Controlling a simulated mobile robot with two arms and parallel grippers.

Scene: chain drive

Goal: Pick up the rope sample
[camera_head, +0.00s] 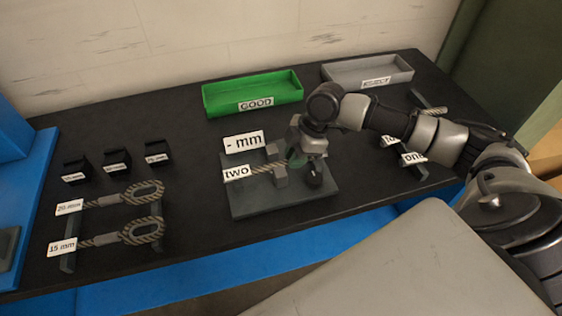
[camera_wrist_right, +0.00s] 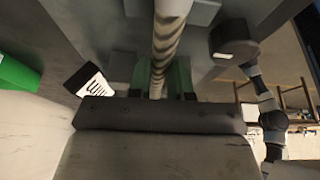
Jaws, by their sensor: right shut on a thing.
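The rope sample (camera_head: 263,167) is a light, dark-striped rope by the label "two" (camera_head: 236,171) at the grey measuring fixture (camera_head: 285,204). My right gripper (camera_head: 296,160) is over the fixture, shut on the rope. In the right wrist view the striped rope (camera_wrist_right: 163,50) runs between the green fingers of the gripper (camera_wrist_right: 163,80). In the head view the arm hides the rope's right part. I cannot tell whether the rope still rests on the fixture. My left gripper is not in view.
A green "GOOD" tray (camera_head: 285,97) and a grey tray (camera_head: 345,80) stand at the back. Looped ropes (camera_head: 142,232) lie on a rack at left, near several black blocks (camera_head: 117,160). Another rope (camera_head: 436,110) is at right behind my arm. The front left-middle table is clear.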

